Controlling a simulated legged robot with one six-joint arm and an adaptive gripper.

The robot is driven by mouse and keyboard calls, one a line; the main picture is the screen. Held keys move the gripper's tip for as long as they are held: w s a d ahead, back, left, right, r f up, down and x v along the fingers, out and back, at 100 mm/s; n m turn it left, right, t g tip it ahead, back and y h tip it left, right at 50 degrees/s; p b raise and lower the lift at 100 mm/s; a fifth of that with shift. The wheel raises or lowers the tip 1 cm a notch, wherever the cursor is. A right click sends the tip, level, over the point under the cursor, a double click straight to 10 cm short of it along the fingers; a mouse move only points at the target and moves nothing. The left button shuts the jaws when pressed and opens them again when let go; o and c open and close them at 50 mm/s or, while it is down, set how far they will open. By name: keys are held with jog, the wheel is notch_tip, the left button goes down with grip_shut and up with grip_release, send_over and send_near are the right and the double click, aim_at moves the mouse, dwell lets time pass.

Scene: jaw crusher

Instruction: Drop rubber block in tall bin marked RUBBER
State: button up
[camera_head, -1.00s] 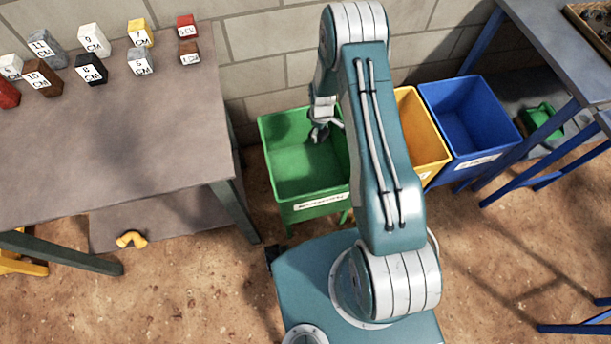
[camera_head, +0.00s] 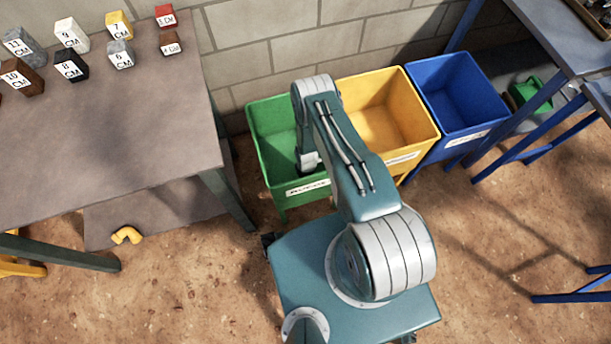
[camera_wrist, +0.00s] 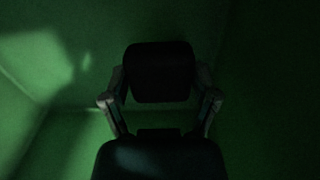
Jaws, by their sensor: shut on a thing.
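The tall green bin (camera_head: 268,150) stands between the grey table and the yellow bin. It has a white label on its front, whose print is too small to read surely. My arm reaches down into this bin, and its end is hidden in the head view. In the wrist view, my gripper (camera_wrist: 160,98) is inside dark green walls. It is shut on a black block, the rubber block (camera_wrist: 160,72), with one finger on each side. The block is held off the green surface behind it, though the gap is hard to judge in the dark.
The yellow bin (camera_head: 420,118) and the blue bin (camera_head: 455,90) stand to the right. The grey table (camera_head: 110,140) at left bears several numbered blocks. A blue-legged table (camera_head: 560,30) is at far right. A yellow bent piece (camera_head: 126,235) lies low at left.

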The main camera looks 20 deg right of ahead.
jog(key=shift+a+f, duration=0.1)
jog(key=shift+f, duration=2.3)
jog(key=o, duration=1)
jog(key=shift+f, duration=0.1)
jog(key=shift+o, duration=0.2)
